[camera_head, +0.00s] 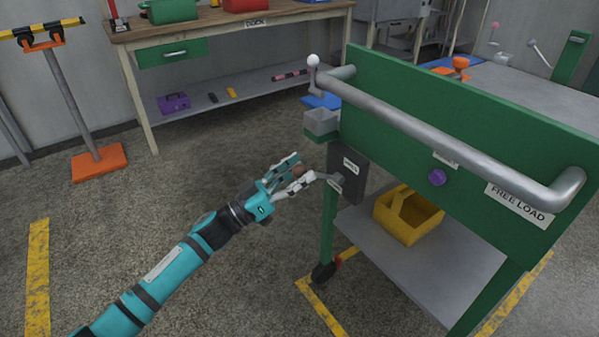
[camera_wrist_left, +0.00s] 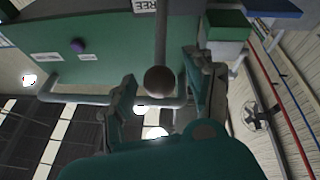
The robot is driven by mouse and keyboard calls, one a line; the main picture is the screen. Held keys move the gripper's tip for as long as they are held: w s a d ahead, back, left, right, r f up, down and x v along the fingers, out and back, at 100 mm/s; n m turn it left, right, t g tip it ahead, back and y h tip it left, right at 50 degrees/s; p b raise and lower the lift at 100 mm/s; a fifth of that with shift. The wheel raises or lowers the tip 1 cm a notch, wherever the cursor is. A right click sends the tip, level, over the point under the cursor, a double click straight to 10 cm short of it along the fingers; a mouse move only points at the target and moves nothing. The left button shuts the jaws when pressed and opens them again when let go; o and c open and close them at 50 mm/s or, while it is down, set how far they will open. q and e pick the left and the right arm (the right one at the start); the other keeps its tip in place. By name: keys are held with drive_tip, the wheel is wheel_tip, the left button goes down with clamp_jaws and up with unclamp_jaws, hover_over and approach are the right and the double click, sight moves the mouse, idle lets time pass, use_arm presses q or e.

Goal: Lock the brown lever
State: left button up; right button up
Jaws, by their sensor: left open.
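The brown lever has a round brown knob (camera_head: 299,170) on a grey rod that comes out of a dark plate (camera_head: 346,172) on the left end of the green cart. My left gripper (camera_head: 300,167) is open, with its fingers on either side of the knob. In the left wrist view the brown knob (camera_wrist_left: 158,80) sits between the two spread fingers, with its rod running up the picture. I see a gap between the knob and the right finger there; contact with the left finger is unclear. My right gripper is not in view.
The green cart (camera_head: 440,120) has a grey push bar (camera_head: 430,137), a purple knob (camera_head: 437,177) and a yellow bin (camera_head: 407,213) on its lower shelf. A white-tipped lever (camera_head: 313,62) stands at its left corner.

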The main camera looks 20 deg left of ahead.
use_arm(q)
drive_tip(key=shift+w+d+r, duration=0.1)
drive_tip(key=shift+w+d, duration=0.05)
drive_tip(key=shift+w, duration=0.05)
clamp_jaws()
idle(0.3)
